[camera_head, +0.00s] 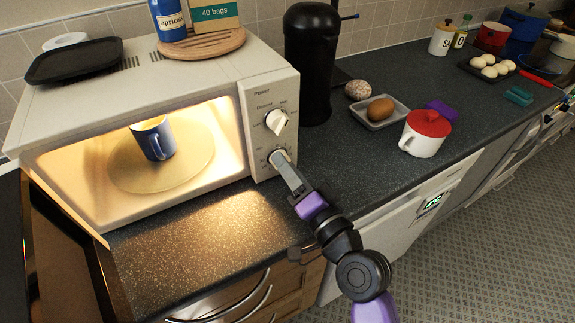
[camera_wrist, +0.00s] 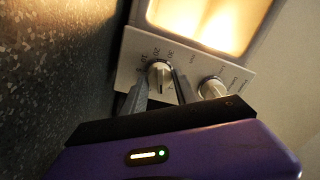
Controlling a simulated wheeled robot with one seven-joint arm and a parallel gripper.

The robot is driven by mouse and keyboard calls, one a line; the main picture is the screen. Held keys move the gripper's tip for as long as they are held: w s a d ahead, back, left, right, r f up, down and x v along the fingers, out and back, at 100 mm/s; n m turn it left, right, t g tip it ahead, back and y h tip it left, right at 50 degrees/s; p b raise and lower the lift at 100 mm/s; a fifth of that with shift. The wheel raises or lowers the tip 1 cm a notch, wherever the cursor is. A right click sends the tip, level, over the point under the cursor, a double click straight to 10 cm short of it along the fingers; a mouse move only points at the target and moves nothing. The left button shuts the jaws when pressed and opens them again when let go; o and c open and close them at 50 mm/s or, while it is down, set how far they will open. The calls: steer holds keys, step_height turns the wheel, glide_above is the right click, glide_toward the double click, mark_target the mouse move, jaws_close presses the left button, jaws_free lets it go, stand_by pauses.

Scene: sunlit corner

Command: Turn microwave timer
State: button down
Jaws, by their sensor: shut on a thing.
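The white microwave (camera_head: 270,62) stands on the dark counter with its door open at the left and its inside lit. A blue mug (camera_head: 152,139) stands on the round plate (camera_head: 190,168) inside. The control panel has two knobs. The upper power knob (camera_head: 276,121) is clear of my gripper. The lower timer knob (camera_head: 280,156) is partly hidden by my gripper (camera_head: 284,163). In the wrist view the timer knob (camera_wrist: 159,75) sits between the two fingers of my gripper (camera_wrist: 161,84), which are shut on it. The power knob (camera_wrist: 212,88) shows to the right there.
The open microwave door (camera_head: 68,250) reaches out over the counter's front edge. A black cylindrical appliance (camera_head: 311,60) stands right of the microwave. The counter before the microwave (camera_head: 200,240) is clear.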

stand_by(0.3)
steer(key=c, duration=1)
jaws_free()
steer(key=shift+o, duration=0.2)
steer(key=b+v, duration=0.1)
steer(key=v, duration=0.5)
steer(key=shift+s+d+f+b, duration=0.15)
steer(key=shift+s+d+b, duration=0.1)
steer(key=shift+s+b, duration=0.1)
steer(key=shift+s+d, duration=0.3)
steer(key=shift+s, duration=0.15)
